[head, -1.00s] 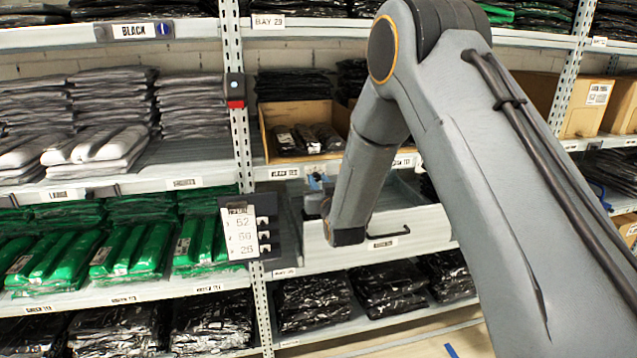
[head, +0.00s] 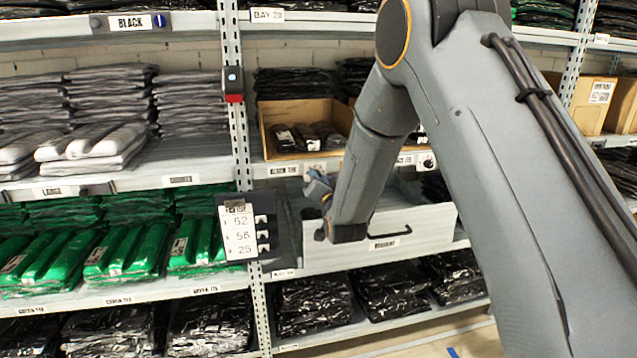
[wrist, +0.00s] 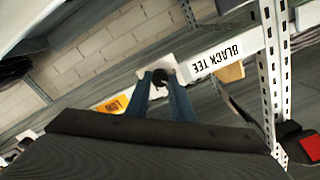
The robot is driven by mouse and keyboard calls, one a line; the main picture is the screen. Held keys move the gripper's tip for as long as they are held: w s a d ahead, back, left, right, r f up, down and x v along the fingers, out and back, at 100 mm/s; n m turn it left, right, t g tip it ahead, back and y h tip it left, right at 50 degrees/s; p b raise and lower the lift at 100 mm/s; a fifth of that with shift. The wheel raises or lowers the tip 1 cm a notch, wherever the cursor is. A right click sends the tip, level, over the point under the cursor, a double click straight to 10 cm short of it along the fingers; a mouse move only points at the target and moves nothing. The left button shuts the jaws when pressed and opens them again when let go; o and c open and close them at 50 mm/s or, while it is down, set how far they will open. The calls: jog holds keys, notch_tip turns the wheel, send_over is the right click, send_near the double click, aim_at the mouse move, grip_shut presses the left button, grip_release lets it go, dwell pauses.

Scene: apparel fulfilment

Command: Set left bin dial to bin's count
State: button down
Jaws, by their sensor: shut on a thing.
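The left bin (head: 262,137) is an open cardboard box on the middle shelf, with what look like three dark packets (head: 306,137) near its front. My gripper (head: 317,181) is at the shelf edge below this bin. In the wrist view its two blue fingers (wrist: 162,92) are shut on a small black dial (wrist: 160,77) on a white plate beside the BLACK TEE label (wrist: 216,57). The dial's setting cannot be read. In the head view my gripper hides this dial. Another dial (head: 427,162) shows on the shelf edge to the right.
A pick list card (head: 239,232) with numbers hangs on the shelf post left of my gripper. A grey drawer-like bin (head: 385,243) with a black handle is below. A red-and-black device (head: 234,85) is on the post. Folded clothes and black packets fill nearby shelves.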

jog(key=shift+m, duration=0.5)
jog(key=c, duration=1.5)
grip_release()
jog(key=shift+c, duration=0.2)
jog(key=shift+s, duration=0.1)
jog(key=b+v, duration=0.1)
jog(key=v, duration=0.6)
jog(key=shift+s, duration=0.35)
jog(key=shift+d, duration=0.15)
